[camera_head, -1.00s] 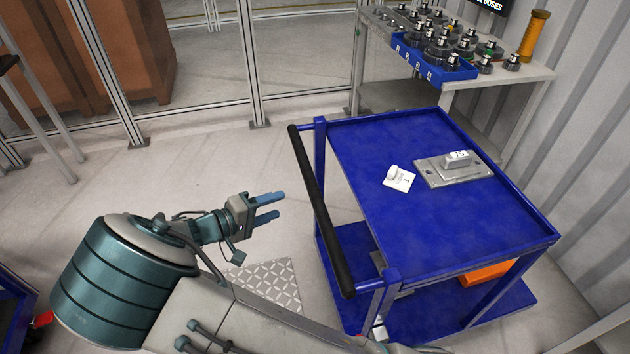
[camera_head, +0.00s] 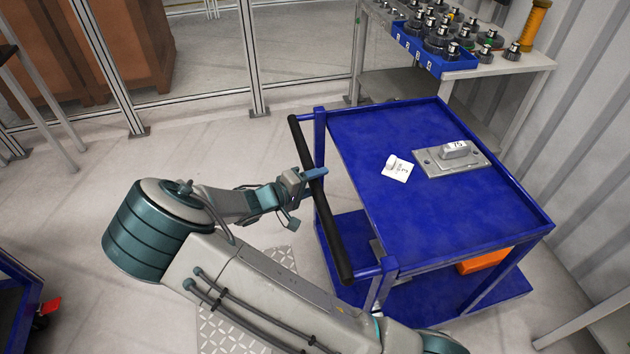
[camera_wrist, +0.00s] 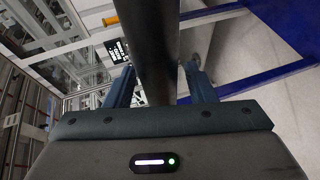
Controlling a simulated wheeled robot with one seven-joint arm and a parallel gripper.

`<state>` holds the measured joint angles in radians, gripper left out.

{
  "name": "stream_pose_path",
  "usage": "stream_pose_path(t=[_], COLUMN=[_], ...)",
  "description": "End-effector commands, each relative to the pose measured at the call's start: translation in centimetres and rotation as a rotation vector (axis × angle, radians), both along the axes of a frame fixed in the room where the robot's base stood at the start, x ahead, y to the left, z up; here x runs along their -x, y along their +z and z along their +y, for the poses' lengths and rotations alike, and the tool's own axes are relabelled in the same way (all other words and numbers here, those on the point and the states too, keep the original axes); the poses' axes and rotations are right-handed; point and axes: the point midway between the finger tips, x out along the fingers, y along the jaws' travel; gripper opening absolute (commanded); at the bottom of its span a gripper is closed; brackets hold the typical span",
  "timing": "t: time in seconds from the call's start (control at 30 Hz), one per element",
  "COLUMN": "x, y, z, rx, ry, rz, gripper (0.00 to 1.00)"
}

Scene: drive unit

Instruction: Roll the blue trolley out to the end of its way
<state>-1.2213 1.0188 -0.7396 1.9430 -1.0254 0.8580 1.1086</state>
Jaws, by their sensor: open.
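The blue trolley (camera_head: 450,212) stands right of centre in the head view, with a flat top, a lower shelf and a black push handle (camera_head: 318,205) along its left side. My gripper (camera_head: 316,172) is at the handle's middle, its blue fingers reaching past the bar. In the wrist view the dark handle bar (camera_wrist: 154,45) runs between the two fingers of my gripper (camera_wrist: 165,88). The fingers are apart, one on each side of the bar. Whether either finger touches the bar cannot be told.
On the trolley top lie a white card (camera_head: 397,170) and a grey metal block (camera_head: 450,160). An orange item (camera_head: 484,261) shows on the lower shelf. A bench (camera_head: 500,65) with several dark parts stands behind. A corrugated wall is at the right. Floor (camera_head: 210,150) is open at left.

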Motion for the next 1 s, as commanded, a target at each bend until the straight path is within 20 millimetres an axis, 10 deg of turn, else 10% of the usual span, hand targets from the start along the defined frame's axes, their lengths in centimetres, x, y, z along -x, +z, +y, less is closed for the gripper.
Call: stream_pose_path(t=[0.17,0.33,1.0], x=[0.0,0.01,0.03], y=[-0.01,-0.01,-0.02], z=[0.03,0.04,0.07], rx=[0.0,0.0,0.0], ry=[0.0,0.001,0.001], rz=[0.0,0.0,0.001], gripper=[0.47,0.0,0.0])
